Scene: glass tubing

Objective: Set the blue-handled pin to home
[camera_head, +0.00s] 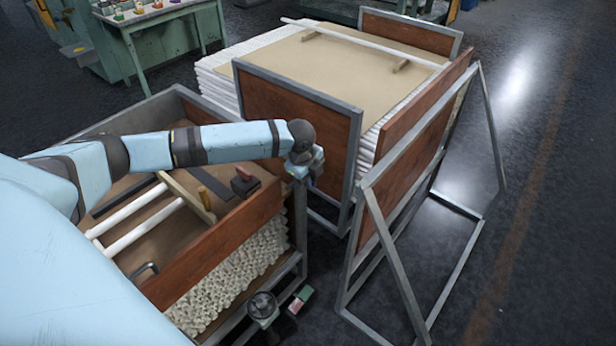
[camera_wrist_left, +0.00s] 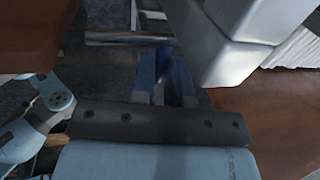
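My left gripper (camera_head: 305,163) hangs at the near frame corner, in the gap beside the upright panel of the far stack. In the left wrist view its two blue-grey fingers (camera_wrist_left: 166,82) stand close together. The dark blue handle of the pin (camera_wrist_left: 163,62) shows between them, and they look closed on it. The handle reaches towards a horizontal grey metal bar (camera_wrist_left: 128,38). The pin's shaft and its seat are hidden. In the head view the pin cannot be made out clearly behind the gripper.
A metal-framed crate (camera_head: 222,252) of glass tubes with brown side panels stands under my left arm. A second tube stack with a board top (camera_head: 335,70) stands behind. An A-frame panel stand (camera_head: 405,180) is at right. Open floor (camera_head: 545,230) lies beyond it.

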